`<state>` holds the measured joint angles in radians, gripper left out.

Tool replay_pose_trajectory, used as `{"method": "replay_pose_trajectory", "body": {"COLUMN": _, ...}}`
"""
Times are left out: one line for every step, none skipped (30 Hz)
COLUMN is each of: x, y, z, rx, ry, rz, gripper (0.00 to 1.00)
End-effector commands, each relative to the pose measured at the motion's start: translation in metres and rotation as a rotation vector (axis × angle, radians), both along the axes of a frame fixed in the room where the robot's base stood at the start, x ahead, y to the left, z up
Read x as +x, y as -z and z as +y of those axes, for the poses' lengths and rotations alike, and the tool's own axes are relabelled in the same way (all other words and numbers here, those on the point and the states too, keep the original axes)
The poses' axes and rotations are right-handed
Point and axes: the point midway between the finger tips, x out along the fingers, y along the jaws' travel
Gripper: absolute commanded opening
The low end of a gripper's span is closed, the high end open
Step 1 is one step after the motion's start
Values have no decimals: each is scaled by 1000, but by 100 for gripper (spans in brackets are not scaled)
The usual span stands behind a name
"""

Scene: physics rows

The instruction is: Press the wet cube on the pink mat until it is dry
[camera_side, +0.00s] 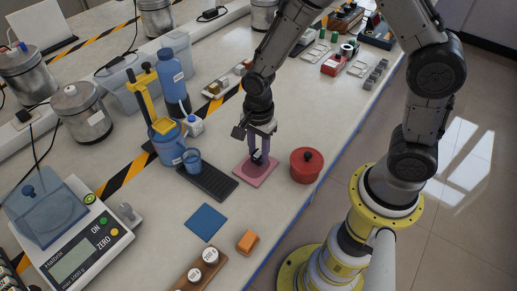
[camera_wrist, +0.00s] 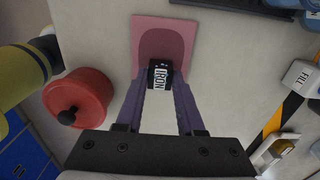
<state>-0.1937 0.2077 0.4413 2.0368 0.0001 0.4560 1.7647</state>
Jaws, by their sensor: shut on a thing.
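The pink mat (camera_side: 247,175) lies on the bench below my gripper, and it also shows in the wrist view (camera_wrist: 186,24). A darker pink patch (camera_wrist: 160,43) covers much of its middle. A black cube labelled IRON (camera_wrist: 160,77) is between my fingertips in the wrist view, at the near end of the dark patch. In the side view the cube (camera_side: 258,157) is small and partly hidden by the fingers. My gripper (camera_side: 259,153) points down and is shut on the cube, at or just above the mat. I cannot tell whether the cube touches the mat.
A red lidded pot (camera_side: 306,166) stands close right of the mat. A dark ribbed tray (camera_side: 212,182) with a blue cup (camera_side: 192,160) is close left. A blue square (camera_side: 206,222), an orange block (camera_side: 248,241) and a scale (camera_side: 75,255) are nearer the camera. Bench between them is clear.

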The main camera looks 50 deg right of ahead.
Motion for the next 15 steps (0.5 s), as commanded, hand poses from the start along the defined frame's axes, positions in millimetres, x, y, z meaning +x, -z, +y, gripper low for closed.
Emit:
{"method": "replay_pose_trajectory", "body": {"x": 0, "y": 1, "z": 0, "rx": 0, "ry": 0, "rz": -1, "gripper": 0}}
{"method": "replay_pose_trajectory", "body": {"x": 0, "y": 1, "z": 0, "rx": 0, "ry": 0, "rz": -1, "gripper": 0}}
{"method": "replay_pose_trajectory", "body": {"x": 0, "y": 2, "z": 0, "rx": 0, "ry": 0, "rz": -1, "gripper": 0}}
{"method": "replay_pose_trajectory", "body": {"x": 0, "y": 2, "z": 0, "rx": 0, "ry": 0, "rz": -1, "gripper": 0}}
{"method": "replay_pose_trajectory", "body": {"x": 0, "y": 2, "z": 0, "rx": 0, "ry": 0, "rz": -1, "gripper": 0}}
{"method": "replay_pose_trajectory", "body": {"x": 0, "y": 3, "z": 0, "rx": 0, "ry": 0, "rz": -1, "gripper": 0}}
{"method": "replay_pose_trajectory", "body": {"x": 0, "y": 3, "z": 0, "rx": 0, "ry": 0, "rz": -1, "gripper": 0}}
{"method": "replay_pose_trajectory", "body": {"x": 0, "y": 4, "z": 0, "rx": 0, "ry": 0, "rz": -1, "gripper": 0}}
{"method": "replay_pose_trajectory", "body": {"x": 0, "y": 4, "z": 0, "rx": 0, "ry": 0, "rz": -1, "gripper": 0}}
{"method": "replay_pose_trajectory", "body": {"x": 0, "y": 5, "z": 0, "rx": 0, "ry": 0, "rz": -1, "gripper": 0}}
{"method": "replay_pose_trajectory", "body": {"x": 0, "y": 5, "z": 0, "rx": 0, "ry": 0, "rz": -1, "gripper": 0}}
{"method": "replay_pose_trajectory", "body": {"x": 0, "y": 6, "z": 0, "rx": 0, "ry": 0, "rz": -1, "gripper": 0}}
{"method": "replay_pose_trajectory", "body": {"x": 0, "y": 6, "z": 0, "rx": 0, "ry": 0, "rz": -1, "gripper": 0}}
{"method": "replay_pose_trajectory", "body": {"x": 0, "y": 7, "z": 0, "rx": 0, "ry": 0, "rz": -1, "gripper": 0}}
{"method": "replay_pose_trajectory", "body": {"x": 0, "y": 7, "z": 0, "rx": 0, "ry": 0, "rz": -1, "gripper": 0}}
